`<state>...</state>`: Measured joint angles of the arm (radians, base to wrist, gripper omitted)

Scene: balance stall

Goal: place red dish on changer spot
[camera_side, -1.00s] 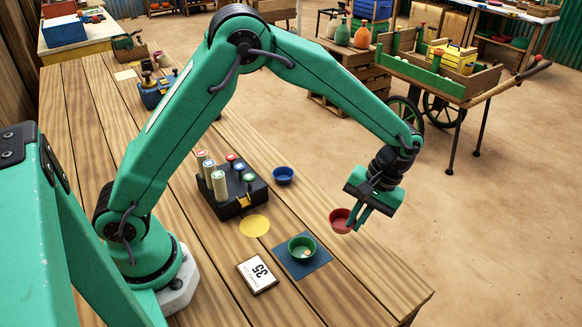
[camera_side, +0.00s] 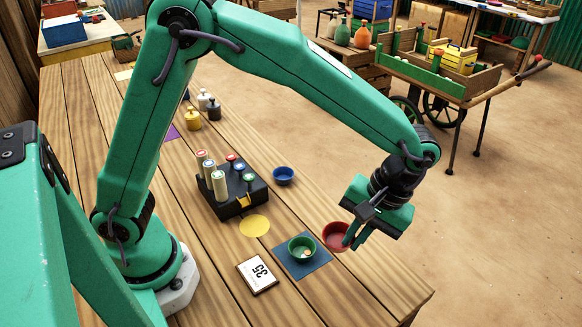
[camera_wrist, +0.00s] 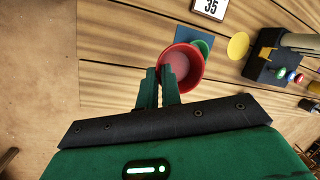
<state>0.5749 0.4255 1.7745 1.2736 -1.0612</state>
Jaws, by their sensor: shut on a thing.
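My gripper (camera_side: 354,234) is shut on the rim of an empty red dish (camera_side: 336,237) and holds it near the right edge of the table. In the wrist view the jaws (camera_wrist: 165,78) pinch the near wall of the red dish (camera_wrist: 180,68). Whether the dish touches the table is hard to tell. A flat yellow disc (camera_side: 254,226) lies bare in front of the black coin changer (camera_side: 226,207). In the wrist view the yellow disc (camera_wrist: 238,45) also lies bare beside the changer (camera_wrist: 265,56).
A green dish (camera_side: 293,244) with something small inside stands on a blue square mat (camera_side: 320,256), close to the red dish. A card marked 35 (camera_side: 257,274) lies left of it. A blue dish (camera_side: 283,175) stands behind. Weights (camera_side: 193,119) stand farther back.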

